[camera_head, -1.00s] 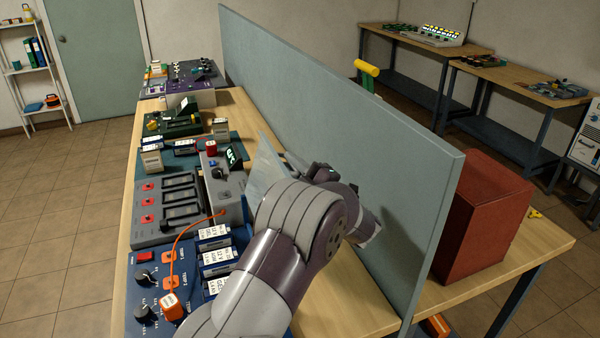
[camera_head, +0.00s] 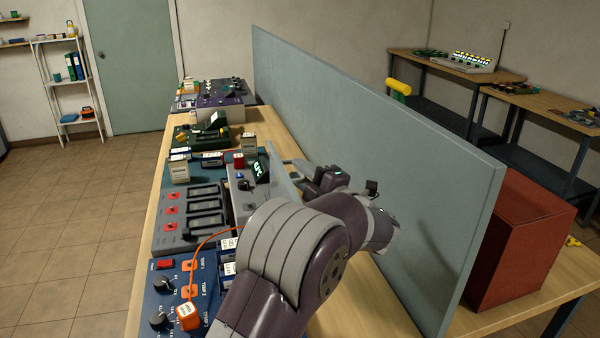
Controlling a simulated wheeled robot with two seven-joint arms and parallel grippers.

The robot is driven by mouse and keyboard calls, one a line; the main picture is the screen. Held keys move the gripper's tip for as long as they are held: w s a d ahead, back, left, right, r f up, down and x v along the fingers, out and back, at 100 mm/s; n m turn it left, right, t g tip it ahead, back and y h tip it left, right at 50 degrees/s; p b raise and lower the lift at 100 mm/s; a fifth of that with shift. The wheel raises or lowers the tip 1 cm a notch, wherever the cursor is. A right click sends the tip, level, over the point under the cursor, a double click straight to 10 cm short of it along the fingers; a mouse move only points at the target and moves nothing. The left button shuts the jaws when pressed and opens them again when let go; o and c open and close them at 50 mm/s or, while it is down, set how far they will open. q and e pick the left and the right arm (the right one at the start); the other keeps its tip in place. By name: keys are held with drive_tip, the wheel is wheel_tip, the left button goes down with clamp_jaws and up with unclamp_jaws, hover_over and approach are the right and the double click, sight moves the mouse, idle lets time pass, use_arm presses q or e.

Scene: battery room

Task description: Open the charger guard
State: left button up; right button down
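The grey charger (camera_head: 188,227) with several dark slots and red switches stands on the left part of the bench. Right of it is a grey unit with a lit green display (camera_head: 262,168). A pale, see-through panel (camera_head: 281,172), which looks like the charger guard, stands raised beside this unit, seen nearly edge-on. My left gripper (camera_head: 292,165) is at the panel's right side, pointing away to the left. Its fingertips are small and partly overlap the panel, so I cannot tell whether they grip it. My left forearm hides the panel's lower part. My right gripper is not in view.
A tall grey-blue divider (camera_head: 370,150) runs along the bench close to the right of my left arm. A red box (camera_head: 520,240) stands behind it. A blue panel (camera_head: 160,325) with knobs and an orange cable is at the front left.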

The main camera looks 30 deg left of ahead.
use_arm(q)
drive_tip(key=b+v, duration=0.2)
drive_tip(key=v, duration=1)
